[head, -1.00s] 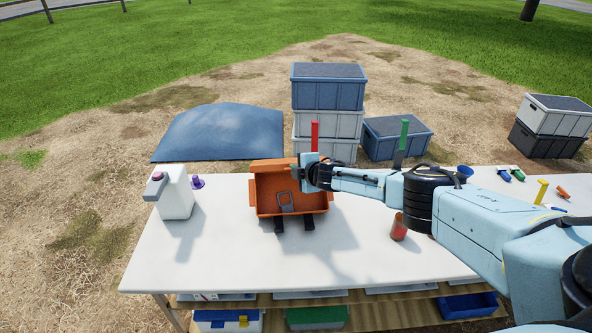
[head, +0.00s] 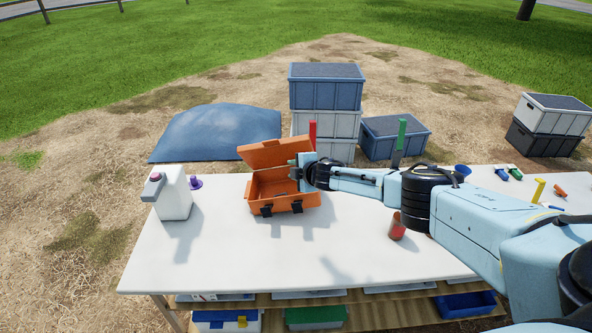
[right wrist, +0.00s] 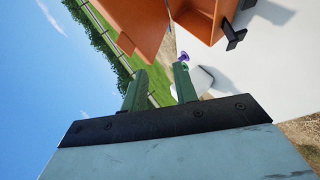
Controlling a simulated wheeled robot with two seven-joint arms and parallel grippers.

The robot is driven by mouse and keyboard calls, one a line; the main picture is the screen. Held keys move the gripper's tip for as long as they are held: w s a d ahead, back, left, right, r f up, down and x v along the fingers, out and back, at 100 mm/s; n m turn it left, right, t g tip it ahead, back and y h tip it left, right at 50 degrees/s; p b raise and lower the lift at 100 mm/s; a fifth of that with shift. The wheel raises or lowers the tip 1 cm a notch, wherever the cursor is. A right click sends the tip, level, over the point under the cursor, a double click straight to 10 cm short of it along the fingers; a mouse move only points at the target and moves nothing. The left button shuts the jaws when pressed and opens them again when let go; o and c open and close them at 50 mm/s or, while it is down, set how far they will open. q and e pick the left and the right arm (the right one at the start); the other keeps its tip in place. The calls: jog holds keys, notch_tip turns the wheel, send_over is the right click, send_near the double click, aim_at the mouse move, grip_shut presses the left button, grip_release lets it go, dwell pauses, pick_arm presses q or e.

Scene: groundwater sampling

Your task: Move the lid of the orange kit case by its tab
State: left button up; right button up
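The orange kit case (head: 284,203) stands on the white table with its lid (head: 272,153) raised and leaning back. Two black latches show on its front wall. In the right wrist view the lid (right wrist: 133,22) and part of the case body (right wrist: 205,14) are at the top, beyond the fingers. My right gripper (head: 297,166) is at the lid's right side, above the case's right end. Its green fingers (right wrist: 160,70) are apart with nothing between them; I cannot tell whether one touches the lid. I cannot make out the tab. My left gripper is out of view.
A white jug (head: 174,195) and a small purple item (head: 195,183) stand left of the case. A red-brown container (head: 397,228) stands to the right, under my arm. The table's front (head: 240,265) is clear. Stacked crates (head: 326,90) stand behind the table.

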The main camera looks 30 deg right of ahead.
jog(key=shift+s, duration=0.1)
jog(key=p+v, duration=0.2)
jog(key=v, duration=1.1)
jog(key=shift+r, duration=0.15)
jog(key=shift+c, duration=0.3)
